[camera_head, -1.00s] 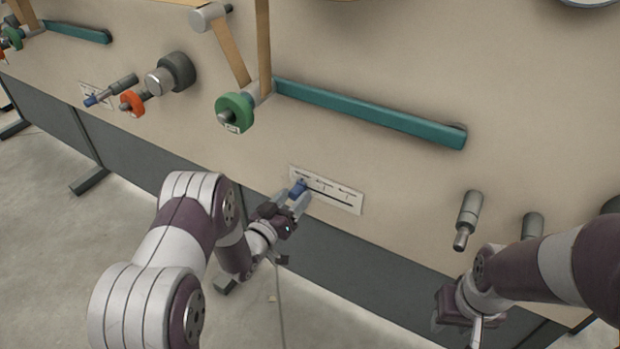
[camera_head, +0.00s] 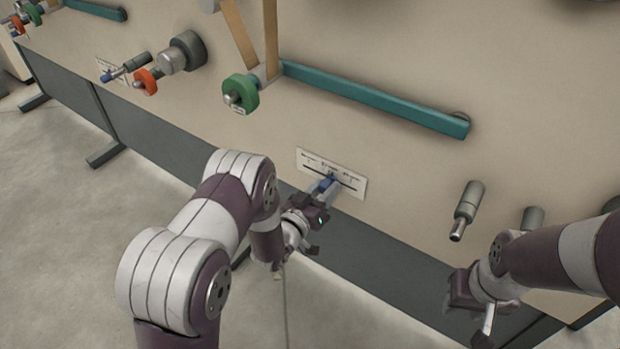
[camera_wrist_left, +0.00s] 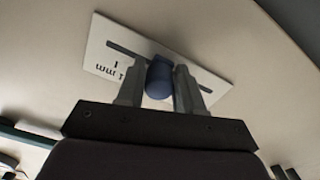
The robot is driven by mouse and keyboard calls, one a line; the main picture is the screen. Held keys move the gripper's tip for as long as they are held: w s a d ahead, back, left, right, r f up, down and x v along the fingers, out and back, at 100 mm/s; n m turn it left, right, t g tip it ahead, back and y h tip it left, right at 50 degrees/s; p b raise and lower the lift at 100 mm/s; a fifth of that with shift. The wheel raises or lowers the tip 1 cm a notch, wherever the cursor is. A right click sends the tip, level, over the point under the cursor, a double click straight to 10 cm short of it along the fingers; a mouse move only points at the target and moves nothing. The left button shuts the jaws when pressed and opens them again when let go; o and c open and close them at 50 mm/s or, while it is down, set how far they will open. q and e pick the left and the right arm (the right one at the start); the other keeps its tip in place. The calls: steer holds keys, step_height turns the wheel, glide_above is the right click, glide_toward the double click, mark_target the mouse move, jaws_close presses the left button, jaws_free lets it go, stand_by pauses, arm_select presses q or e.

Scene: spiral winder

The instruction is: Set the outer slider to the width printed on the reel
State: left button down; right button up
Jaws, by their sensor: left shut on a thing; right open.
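The outer slider's white scale plate (camera_head: 349,183) is on the beige panel, with a dark slot and printed marks too small to read in the head view. My left gripper (camera_head: 325,188) is shut on the blue slider knob (camera_wrist_left: 159,77), near the middle of the slot. In the left wrist view the plate (camera_wrist_left: 99,51) shows upside-down "mm" print, partly hidden by the knob and fingers. The green reel (camera_head: 241,92) sits on the panel above left; its white label is too small to read. My right gripper (camera_head: 474,318) is at the lower right, away from the panel's plate, open.
A teal arm (camera_head: 375,97) juts across above the plate. A grey peg (camera_head: 467,209) sticks out at the right, near my right arm. A second scale plate (camera_head: 108,71) and an orange reel (camera_head: 145,81) are at the far left.

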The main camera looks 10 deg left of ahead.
mark_target(353, 189)
arm_select(q)
steer(key=d, duration=0.1)
steer(key=s+d, duration=0.1)
steer(key=d, duration=0.3)
steer(key=shift+s+p, duration=0.35)
steer(key=shift+s, duration=0.05)
steer(key=c, duration=1)
jaws_free()
steer(key=shift+d, duration=0.1)
steer(key=shift+o, duration=0.9)
steer(key=shift+s, duration=0.1)
